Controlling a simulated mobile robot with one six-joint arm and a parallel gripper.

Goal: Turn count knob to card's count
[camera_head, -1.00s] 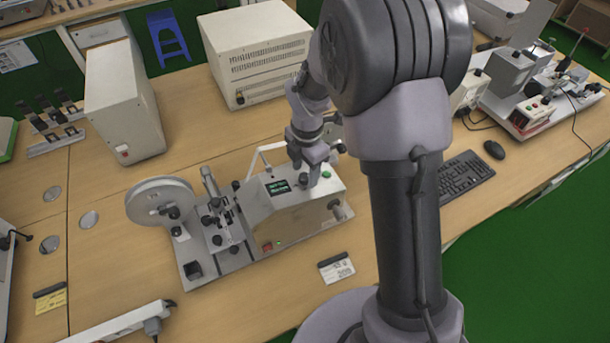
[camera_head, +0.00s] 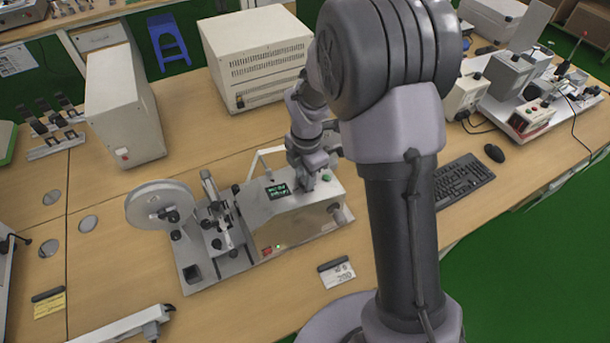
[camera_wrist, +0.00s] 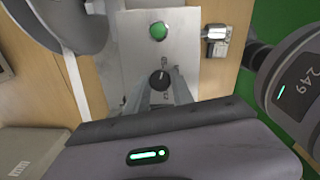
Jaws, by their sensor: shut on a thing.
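The grey tester box (camera_head: 292,218) sits on the wooden bench, with a small lit display (camera_head: 278,191) on top; its digits are too small to read. In the wrist view the black count knob (camera_wrist: 160,79) is on the panel, below a green button (camera_wrist: 158,31), with a printed scale beside it. My gripper (camera_wrist: 161,84) has its two fingers closed on either side of the knob. In the head view my gripper (camera_head: 307,188) points down onto the box top and hides the knob. A white card (camera_head: 337,274) stands on the bench in front; its print is not clearly legible.
A reel (camera_head: 160,202) and a clamp fixture stand left of the box on the same base. A large beige cabinet (camera_head: 255,55) is behind. A keyboard (camera_head: 457,187) and mouse lie to the right. A yellow card (camera_head: 49,304) lies at the front left.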

